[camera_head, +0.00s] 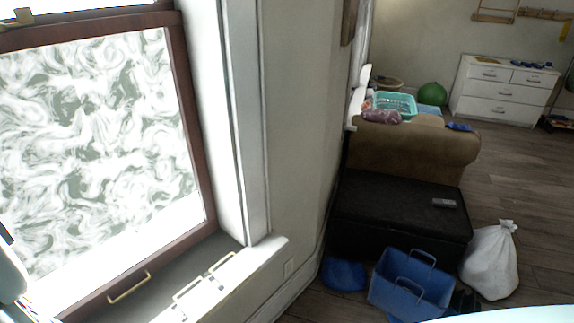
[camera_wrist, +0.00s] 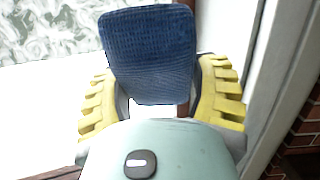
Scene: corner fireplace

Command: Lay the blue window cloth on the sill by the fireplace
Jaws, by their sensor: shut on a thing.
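The blue window cloth (camera_wrist: 148,55) is a ribbed, rounded rectangle held upright between my gripper's yellow fingers in the wrist view. My gripper (camera_wrist: 158,92) is shut on its lower part; the fingers stand at its left and right. The cloth and gripper fingers cannot be made out in the head view. The white sill (camera_head: 248,262) runs below the brown-framed window (camera_head: 95,150) at the lower left of the head view. The cloth's height above the sill cannot be told. Red brickwork (camera_wrist: 303,135), possibly the fireplace, shows at the right of the wrist view.
Metal handles (camera_head: 188,290) stand up at the sill. A black chest (camera_head: 400,210), a blue bin (camera_head: 408,290), a blue rounded object (camera_head: 343,273) and a white bag (camera_head: 490,262) stand right of the wall. Wooden floor (camera_head: 540,220) is open at the right.

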